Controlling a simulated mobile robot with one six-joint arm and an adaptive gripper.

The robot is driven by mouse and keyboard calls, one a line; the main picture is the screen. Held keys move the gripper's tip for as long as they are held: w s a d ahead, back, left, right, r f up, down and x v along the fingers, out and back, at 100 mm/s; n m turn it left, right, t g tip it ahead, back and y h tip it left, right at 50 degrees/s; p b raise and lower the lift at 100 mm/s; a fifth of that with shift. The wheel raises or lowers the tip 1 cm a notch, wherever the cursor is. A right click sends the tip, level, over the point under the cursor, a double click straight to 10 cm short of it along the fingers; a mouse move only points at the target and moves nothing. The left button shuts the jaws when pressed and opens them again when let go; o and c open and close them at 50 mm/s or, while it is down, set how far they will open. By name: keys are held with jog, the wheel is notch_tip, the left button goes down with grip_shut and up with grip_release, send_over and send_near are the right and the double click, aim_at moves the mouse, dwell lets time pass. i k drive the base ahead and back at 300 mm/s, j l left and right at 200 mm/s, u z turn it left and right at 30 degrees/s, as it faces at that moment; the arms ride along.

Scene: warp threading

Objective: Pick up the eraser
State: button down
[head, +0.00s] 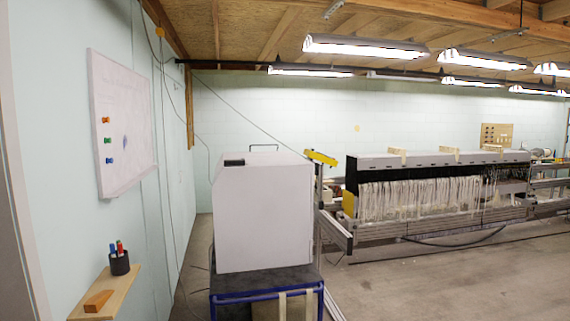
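A small orange-brown block (98,301), which looks like the eraser, lies on a narrow wooden shelf (123,290) at the lower left, fixed to the pale wall. Its underside is hidden. Just behind it on the same shelf stands a dark pen cup (120,265) holding blue and red markers (119,246). A whiteboard (122,115) hangs on the wall above the shelf, with several coloured magnets along its left side. My gripper is not in view.
A large white cabinet (262,215) stands on a blue-framed cart right of the shelf. Behind it to the right is a long loom (430,190) with hanging white threads. Open concrete floor (440,280) lies at the lower right. A narrow floor strip separates wall and cart.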

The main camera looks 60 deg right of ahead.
aim_at(233, 163)
jog(key=z, duration=1.6)
